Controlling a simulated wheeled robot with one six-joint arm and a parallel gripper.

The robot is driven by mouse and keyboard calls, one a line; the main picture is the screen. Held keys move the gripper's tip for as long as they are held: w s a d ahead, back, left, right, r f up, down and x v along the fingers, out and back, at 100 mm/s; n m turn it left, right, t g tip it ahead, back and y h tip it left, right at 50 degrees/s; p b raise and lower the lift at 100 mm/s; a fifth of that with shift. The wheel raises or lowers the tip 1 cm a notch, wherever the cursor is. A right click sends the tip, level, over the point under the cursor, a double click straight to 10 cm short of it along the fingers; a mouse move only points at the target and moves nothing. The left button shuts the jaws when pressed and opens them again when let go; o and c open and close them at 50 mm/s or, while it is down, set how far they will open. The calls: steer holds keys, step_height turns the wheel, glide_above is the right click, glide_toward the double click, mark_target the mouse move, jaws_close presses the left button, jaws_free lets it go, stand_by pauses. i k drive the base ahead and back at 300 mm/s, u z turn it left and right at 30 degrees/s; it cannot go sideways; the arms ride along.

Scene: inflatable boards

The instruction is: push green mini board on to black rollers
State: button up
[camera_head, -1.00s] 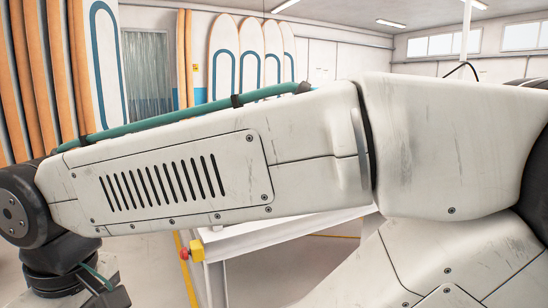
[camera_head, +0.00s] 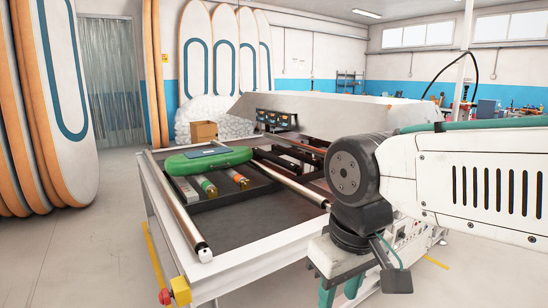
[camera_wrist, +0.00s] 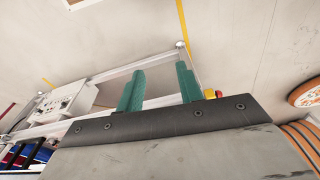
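The green mini board (camera_head: 208,161) lies flat on the left part of the work table, with a blue-grey patch on top. Beneath and in front of it are a dark tray and small cylinders with green and orange ends. Dark bars (camera_head: 290,151), possibly the black rollers, lie to the right of the board; I cannot tell clearly. My gripper (camera_head: 340,294) hangs low at the right front of the table, apart from the board. In the wrist view its two green fingers (camera_wrist: 160,88) are spread with nothing between them.
The white-framed table (camera_head: 258,262) has a long silver roller (camera_head: 178,212) on its left side and another (camera_head: 288,183) across the middle. A red-and-yellow stop button (camera_head: 177,293) sits at its front corner. A cardboard box (camera_head: 204,131) stands behind.

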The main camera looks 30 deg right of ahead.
mark_target(176, 166)
steer(key=u, duration=0.75)
steer(key=i, duration=1.65)
steer(key=u, duration=0.8)
steer(key=i, duration=1.85)
steer(key=z, duration=0.7)
steer(key=i, duration=1.05)
steer(key=z, duration=1.45)
steer(key=i, duration=0.6)
steer(key=z, duration=0.45)
